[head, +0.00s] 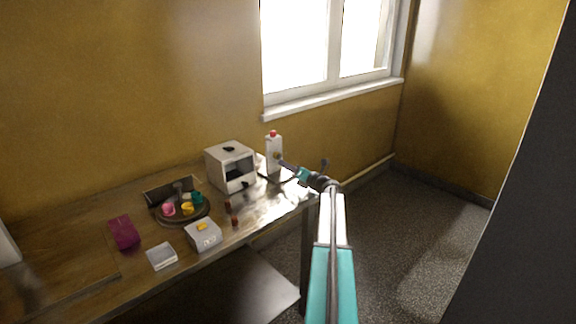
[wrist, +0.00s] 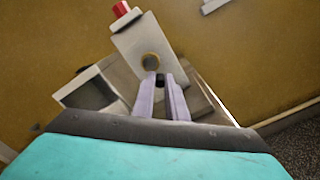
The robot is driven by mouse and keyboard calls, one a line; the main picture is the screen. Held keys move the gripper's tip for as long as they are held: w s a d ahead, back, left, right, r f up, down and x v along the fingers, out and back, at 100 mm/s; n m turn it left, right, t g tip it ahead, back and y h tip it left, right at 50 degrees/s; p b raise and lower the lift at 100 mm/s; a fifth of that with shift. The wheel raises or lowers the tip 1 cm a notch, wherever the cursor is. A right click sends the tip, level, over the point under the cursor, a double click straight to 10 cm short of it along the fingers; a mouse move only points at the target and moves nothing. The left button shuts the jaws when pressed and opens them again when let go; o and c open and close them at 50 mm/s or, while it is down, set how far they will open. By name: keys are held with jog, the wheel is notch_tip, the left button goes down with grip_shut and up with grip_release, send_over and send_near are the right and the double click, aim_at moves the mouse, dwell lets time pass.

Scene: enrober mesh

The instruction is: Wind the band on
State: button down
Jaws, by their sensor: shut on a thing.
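A white upright unit (head: 273,152) with a red button (head: 273,133) on top stands at the far right end of the table. It fills the upper middle of the wrist view (wrist: 138,45), with a round brass-coloured knob (wrist: 151,62) on its face. My gripper (head: 284,163) reaches in front of this unit. In the wrist view my gripper (wrist: 161,82) is shut on a small dark piece (wrist: 160,79) just below the knob. I cannot tell whether that piece joins the knob. A pale open-fronted box (head: 231,152) stands left of the unit. I cannot make out a band.
A round dark tray (head: 184,218) holds pink, yellow and teal pieces. A grey box with a yellow top (head: 203,236), a pale square dish (head: 162,257), a magenta cloth-like item (head: 124,232) and small brown pieces (head: 234,220) lie nearer. The wall and window are behind.

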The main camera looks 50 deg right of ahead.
jog(key=m+p, duration=0.1)
jog(key=m, duration=0.1)
jog(key=a+m+p, duration=0.1)
jog(key=m, duration=0.1)
jog(key=m+p, duration=0.1)
jog(key=m, duration=0.2)
jog(key=shift+a+r, duration=0.2)
jog(key=shift+a, duration=0.05)
dwell(0.3)
jog(key=c, duration=1.8)
grip_release()
jog(key=shift+o, duration=0.2)
jog(key=s+b, duration=0.1)
jog(key=s, duration=0.3)
jog(key=s+b, duration=0.1)
jog(key=s, duration=0.4)
jog(key=s+a+b, duration=0.1)
jog(key=s, duration=0.3)
jog(key=shift+s, duration=0.4)
